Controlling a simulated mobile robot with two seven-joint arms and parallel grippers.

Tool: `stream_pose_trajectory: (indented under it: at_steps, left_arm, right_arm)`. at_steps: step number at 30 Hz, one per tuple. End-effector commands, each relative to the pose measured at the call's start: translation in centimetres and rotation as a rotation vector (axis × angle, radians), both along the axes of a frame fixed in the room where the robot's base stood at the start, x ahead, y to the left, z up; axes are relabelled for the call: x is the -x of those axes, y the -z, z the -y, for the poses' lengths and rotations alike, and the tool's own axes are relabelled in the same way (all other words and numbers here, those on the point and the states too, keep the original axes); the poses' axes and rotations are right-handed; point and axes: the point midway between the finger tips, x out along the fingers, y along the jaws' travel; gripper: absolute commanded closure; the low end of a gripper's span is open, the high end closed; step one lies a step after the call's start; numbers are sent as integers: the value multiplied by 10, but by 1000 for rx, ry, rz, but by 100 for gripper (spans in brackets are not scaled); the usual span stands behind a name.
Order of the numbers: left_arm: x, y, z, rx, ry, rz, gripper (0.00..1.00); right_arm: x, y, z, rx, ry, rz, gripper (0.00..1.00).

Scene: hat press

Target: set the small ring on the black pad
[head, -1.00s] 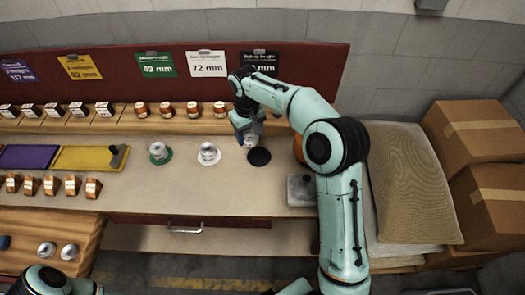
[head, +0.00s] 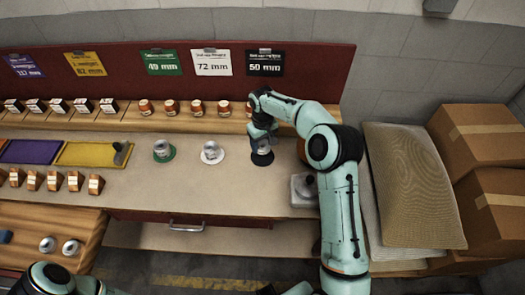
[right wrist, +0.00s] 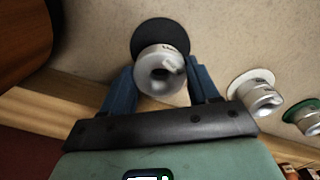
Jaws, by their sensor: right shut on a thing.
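The small ring (right wrist: 160,72) is a silver metal piece with a round hole, held between the blue fingers of my right gripper (right wrist: 162,80). The black pad (right wrist: 160,34) is a dark disc behind the ring in the right wrist view. In the head view, my right gripper (head: 262,138) is over the black pad (head: 262,159), with the ring (head: 263,148) between its fingers. The ring overlaps the pad; I cannot tell whether it touches it. My left gripper is out of view; only part of my left arm shows at the lower left.
A white pad (head: 212,161) and a green pad (head: 164,158) to the left each carry a similar silver ring. A grey block (head: 304,190) stands to the right near the table's front edge. Small jars (head: 197,107) line the back shelf.

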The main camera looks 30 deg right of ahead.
Motion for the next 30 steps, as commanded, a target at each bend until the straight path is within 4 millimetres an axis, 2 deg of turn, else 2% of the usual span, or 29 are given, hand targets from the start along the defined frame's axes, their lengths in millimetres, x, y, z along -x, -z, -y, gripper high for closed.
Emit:
stream_pose_trajectory:
  at_steps: [5, 11, 23, 24, 25, 26, 30]
  left_arm:
    - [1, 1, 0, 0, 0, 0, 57]
    - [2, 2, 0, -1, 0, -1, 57]
    - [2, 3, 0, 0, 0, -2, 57]
    - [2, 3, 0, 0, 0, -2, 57]
    - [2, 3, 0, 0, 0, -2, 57]
    - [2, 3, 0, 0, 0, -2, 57]
    - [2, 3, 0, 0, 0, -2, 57]
  right_arm:
    - [0, 13, 0, -1, 1, -1, 75]
    - [0, 42, 0, -1, 0, 0, 75]
    - [0, 47, 0, 0, 0, 2, 75]
    - [0, 47, 0, 0, 0, 2, 30]
    - [0, 47, 0, 0, 0, 2, 21]
    - [0, 47, 0, 0, 0, 2, 15]
    - [0, 47, 0, 0, 0, 1, 15]
